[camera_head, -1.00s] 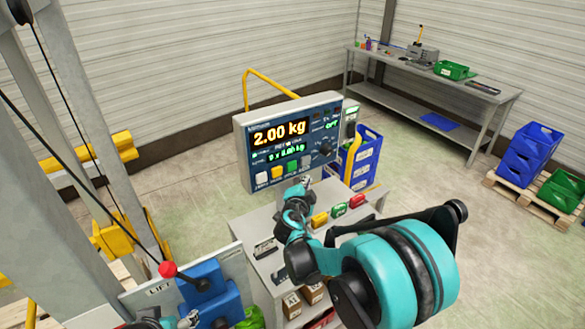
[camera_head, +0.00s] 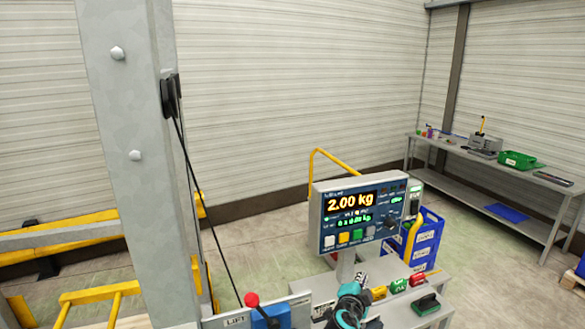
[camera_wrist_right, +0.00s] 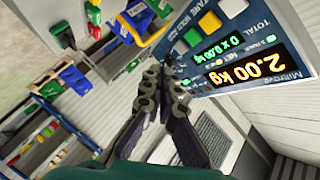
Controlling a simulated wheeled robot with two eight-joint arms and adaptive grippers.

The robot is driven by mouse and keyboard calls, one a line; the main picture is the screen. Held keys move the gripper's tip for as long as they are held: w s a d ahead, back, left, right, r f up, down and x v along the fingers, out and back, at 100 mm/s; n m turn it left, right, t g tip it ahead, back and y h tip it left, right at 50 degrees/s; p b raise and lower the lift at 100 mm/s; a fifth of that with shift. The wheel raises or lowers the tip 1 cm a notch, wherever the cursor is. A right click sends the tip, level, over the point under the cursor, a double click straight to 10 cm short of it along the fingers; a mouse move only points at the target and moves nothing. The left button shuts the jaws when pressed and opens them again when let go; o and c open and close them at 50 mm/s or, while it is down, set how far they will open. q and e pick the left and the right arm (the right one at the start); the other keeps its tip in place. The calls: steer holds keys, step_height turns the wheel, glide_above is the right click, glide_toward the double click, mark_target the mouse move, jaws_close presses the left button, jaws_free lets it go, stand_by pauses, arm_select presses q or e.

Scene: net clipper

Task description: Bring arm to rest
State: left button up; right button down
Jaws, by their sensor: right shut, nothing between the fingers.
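My right gripper (camera_head: 362,278) is low in the head view, just below the grey weighing display (camera_head: 364,215), with the teal wrist under it. In the right wrist view its dark fingers (camera_wrist_right: 160,75) are together with nothing between them. The display (camera_wrist_right: 235,62) reads 2.00 kg there, seen upside down near the fingertips; I cannot tell whether they touch it. My left gripper is not discernible in these views.
Yellow, red and green items sit on the grey bench (camera_head: 436,288) to the right. Blue crates (camera_head: 428,240) stand behind it. A long workbench (camera_head: 500,210) is at the back right.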

steer(key=s+d+f+n+g+y+b, duration=0.1)
steer(key=s+f+n+g+b, duration=0.2)
steer(key=s, duration=0.6)
steer(key=s+d+f+n+g+y+b, duration=0.1)
steer(key=s+d+f+n+b, duration=0.2)
steer(key=s, duration=0.5)
arm_select(q)
step_height(320, 180, down, 13)
steer(key=b, duration=0.7)
arm_select(e)
steer(key=s+a+f+n+g+y, duration=0.1)
steer(key=s+a+f+n+y, duration=0.1)
steer(key=s+f+n, duration=0.3)
steer(key=s+a+f+n+g+y, duration=0.2)
steer(key=s+a+f+n, duration=0.3)
steer(key=s, duration=0.8)
arm_select(q)
steer(key=shift+s, duration=0.1)
